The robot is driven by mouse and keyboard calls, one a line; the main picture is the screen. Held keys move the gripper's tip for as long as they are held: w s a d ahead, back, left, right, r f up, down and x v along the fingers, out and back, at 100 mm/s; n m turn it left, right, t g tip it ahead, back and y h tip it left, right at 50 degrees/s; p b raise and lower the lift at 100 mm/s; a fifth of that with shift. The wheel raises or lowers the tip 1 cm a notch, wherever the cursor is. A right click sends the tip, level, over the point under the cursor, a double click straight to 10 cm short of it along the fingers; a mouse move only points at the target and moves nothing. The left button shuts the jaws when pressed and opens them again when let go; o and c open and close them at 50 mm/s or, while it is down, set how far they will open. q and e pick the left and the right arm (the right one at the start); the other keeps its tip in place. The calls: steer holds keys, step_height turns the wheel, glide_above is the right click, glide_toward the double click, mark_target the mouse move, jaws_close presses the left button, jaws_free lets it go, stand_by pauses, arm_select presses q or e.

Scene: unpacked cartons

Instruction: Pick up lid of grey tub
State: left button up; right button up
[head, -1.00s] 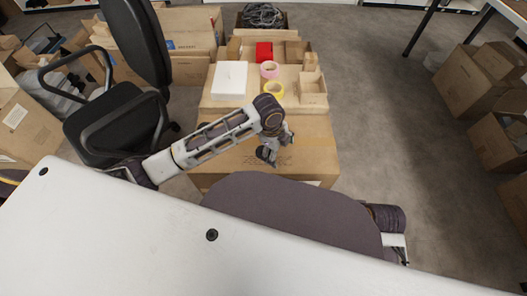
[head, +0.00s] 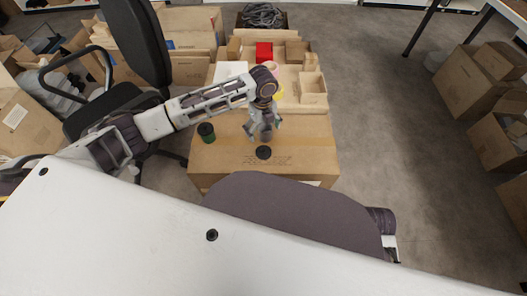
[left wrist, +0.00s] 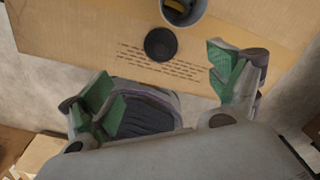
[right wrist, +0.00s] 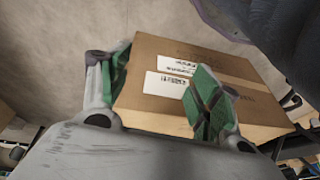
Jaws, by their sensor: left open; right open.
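The lid, a flat round black disc (head: 263,152), lies on the brown carton (head: 225,162). It also shows in the left wrist view (left wrist: 160,44). The grey tub (left wrist: 187,22) stands open right beside it at the top of the left wrist view, with something dark and yellow inside. In the head view the tub is largely hidden by my left gripper (head: 261,131). That gripper is open and empty above the carton, with the lid ahead of its fingers (left wrist: 165,80) in the left wrist view. My right gripper (right wrist: 165,82) is open and empty near a labelled carton side.
A dark green container with a black top (head: 206,132) stands at the carton's left. Behind are a white box (head: 229,71), a red box (head: 264,52) and small cartons. A black chair (head: 120,115) stands left. Open floor (head: 400,120) lies right.

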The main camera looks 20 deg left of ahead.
arm_select(q)
steer(key=shift+f, duration=0.1)
steer(key=b, duration=0.3)
glide_above(263, 148)
step_height(263, 148, down, 7)
steer(key=shift+f, duration=0.7)
arm_select(e)
steer(key=shift+s+a+r+t, duration=0.1)
steer(key=shift+a+r+t, duration=0.1)
steer(key=shift+r, duration=0.3)
steer(key=shift+a+r+t, duration=0.2)
steer(key=shift+r, duration=0.3)
arm_select(q)
steer(key=shift+f, duration=0.15)
steer(key=shift+f, duration=0.2)
step_height(263, 148, down, 3)
steer(key=shift+r+b, duration=0.2)
steer(key=shift+b, duration=0.75)
steer(key=shift+f+b, duration=0.35)
steer(key=shift+f, duration=0.6)
arm_select(e)
step_height(263, 148, down, 6)
steer(key=w+a+t+y, duration=0.1)
steer(key=a, duration=0.1)
steer(key=shift+w, duration=0.15)
